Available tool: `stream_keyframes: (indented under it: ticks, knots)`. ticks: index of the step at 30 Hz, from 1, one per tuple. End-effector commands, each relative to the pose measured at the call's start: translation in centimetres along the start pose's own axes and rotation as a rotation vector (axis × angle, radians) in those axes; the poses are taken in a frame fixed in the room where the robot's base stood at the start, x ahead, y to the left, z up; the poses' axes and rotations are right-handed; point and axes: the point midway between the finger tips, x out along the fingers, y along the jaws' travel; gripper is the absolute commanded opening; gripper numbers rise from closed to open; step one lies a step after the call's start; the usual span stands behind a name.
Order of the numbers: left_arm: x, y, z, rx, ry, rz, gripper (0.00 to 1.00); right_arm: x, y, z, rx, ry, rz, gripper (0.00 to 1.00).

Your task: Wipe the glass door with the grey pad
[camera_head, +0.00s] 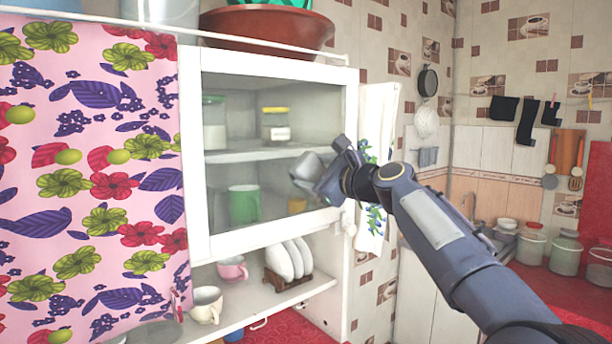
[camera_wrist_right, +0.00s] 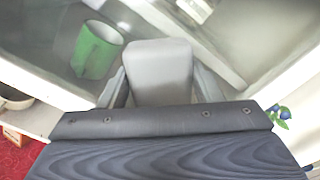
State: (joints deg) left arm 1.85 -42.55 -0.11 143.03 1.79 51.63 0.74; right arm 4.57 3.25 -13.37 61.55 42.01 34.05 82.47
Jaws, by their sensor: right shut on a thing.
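The glass door (camera_head: 235,85) is set in the white wall cabinet, with a white frame around its pane. My right gripper (camera_head: 318,181) is at the lower right part of the pane, shut on the grey pad (camera_head: 305,165). In the right wrist view the grey pad (camera_wrist_right: 158,72) sits between the two fingers, with the glass (camera_wrist_right: 45,35) behind it. The pad is at or very close to the glass; I cannot tell whether it touches. My left gripper is not in view.
Behind the glass are jars (camera_head: 276,125) and a green mug (camera_head: 243,204). A pink floral curtain (camera_head: 85,130) hangs left of the door. The open shelf below holds cups (camera_head: 206,305) and a plate rack (camera_head: 288,283). A brown basin (camera_head: 268,29) stands on top.

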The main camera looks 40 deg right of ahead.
Motion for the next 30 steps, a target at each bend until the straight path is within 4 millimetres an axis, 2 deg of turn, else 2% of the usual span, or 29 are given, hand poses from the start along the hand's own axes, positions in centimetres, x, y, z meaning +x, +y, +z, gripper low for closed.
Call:
stream_keyframes:
  ticks: [8,22,30]
  knots:
    - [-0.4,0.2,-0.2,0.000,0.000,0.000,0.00,0.2,-0.4,-0.2,0.001,0.000,0.001,0.40]
    - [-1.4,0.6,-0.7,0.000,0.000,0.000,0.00,0.1,2.4,2.3,0.002,-0.003,0.004,0.40]
    - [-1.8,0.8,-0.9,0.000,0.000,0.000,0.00,0.0,3.1,2.9,0.001,-0.003,0.003,0.40]
